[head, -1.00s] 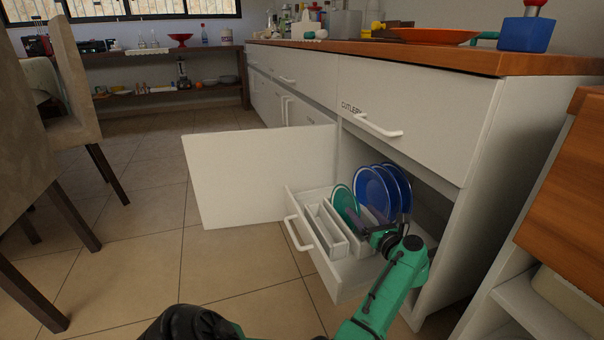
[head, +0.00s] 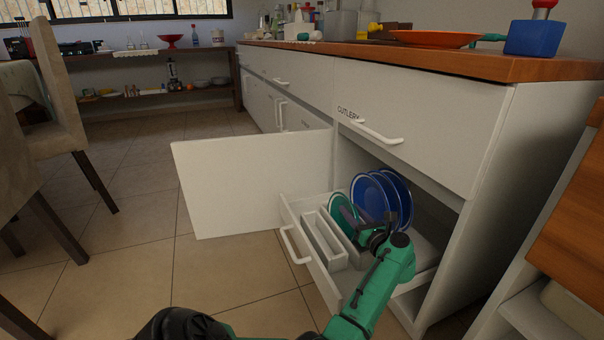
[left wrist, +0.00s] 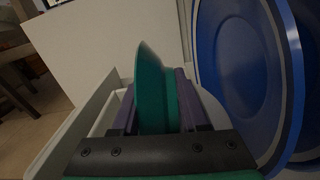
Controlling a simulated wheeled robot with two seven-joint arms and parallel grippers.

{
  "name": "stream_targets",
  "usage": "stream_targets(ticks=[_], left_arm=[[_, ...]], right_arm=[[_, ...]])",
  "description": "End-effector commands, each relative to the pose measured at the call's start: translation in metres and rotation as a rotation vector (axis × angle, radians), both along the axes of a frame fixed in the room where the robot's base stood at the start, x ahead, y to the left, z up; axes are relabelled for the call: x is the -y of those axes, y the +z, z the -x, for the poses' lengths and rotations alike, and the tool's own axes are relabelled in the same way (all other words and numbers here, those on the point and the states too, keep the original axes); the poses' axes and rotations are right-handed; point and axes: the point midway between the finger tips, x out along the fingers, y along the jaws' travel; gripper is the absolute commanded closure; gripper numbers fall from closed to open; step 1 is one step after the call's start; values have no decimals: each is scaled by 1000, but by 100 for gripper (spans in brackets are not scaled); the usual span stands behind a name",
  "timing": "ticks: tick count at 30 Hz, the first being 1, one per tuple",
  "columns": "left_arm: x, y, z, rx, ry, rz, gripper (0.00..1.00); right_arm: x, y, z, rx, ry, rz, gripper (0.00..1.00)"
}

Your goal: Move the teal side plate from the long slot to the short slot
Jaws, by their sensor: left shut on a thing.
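The teal side plate (head: 340,214) stands on edge in the pulled-out white drawer, to the left of several blue plates (head: 369,198). My left gripper (head: 357,224) reaches over the drawer front and is shut on the teal plate. In the left wrist view, the plate (left wrist: 152,88) stands upright between the two purple fingers (left wrist: 152,112). Its lower edge is hidden by the gripper, so I cannot tell if it touches the slot. White slotted holders (head: 325,243) lie in the drawer to the left of the plate. My right gripper is not in view.
The open cabinet door (head: 250,182) stands left of the drawer (head: 316,272). The closed cutlery drawer (head: 415,118) and wooden counter (head: 440,63) are above. Blue plates stand close to the right of the gripper. Chairs (head: 50,125) are at the left; the floor between is clear.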

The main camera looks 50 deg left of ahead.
Motion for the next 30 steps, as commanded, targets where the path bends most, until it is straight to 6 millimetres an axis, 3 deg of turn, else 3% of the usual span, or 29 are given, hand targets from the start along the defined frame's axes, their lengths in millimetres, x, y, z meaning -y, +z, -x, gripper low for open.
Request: stream_targets(ticks=[7, 25, 30], left_arm=[[0, 4, 0, 2, 0, -2, 100], [0, 49, 0, 2, 0, -2, 100], [0, 52, 0, 0, 0, -1, 100]], right_arm=[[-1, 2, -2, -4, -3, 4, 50], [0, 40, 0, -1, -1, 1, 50], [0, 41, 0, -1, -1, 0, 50]])
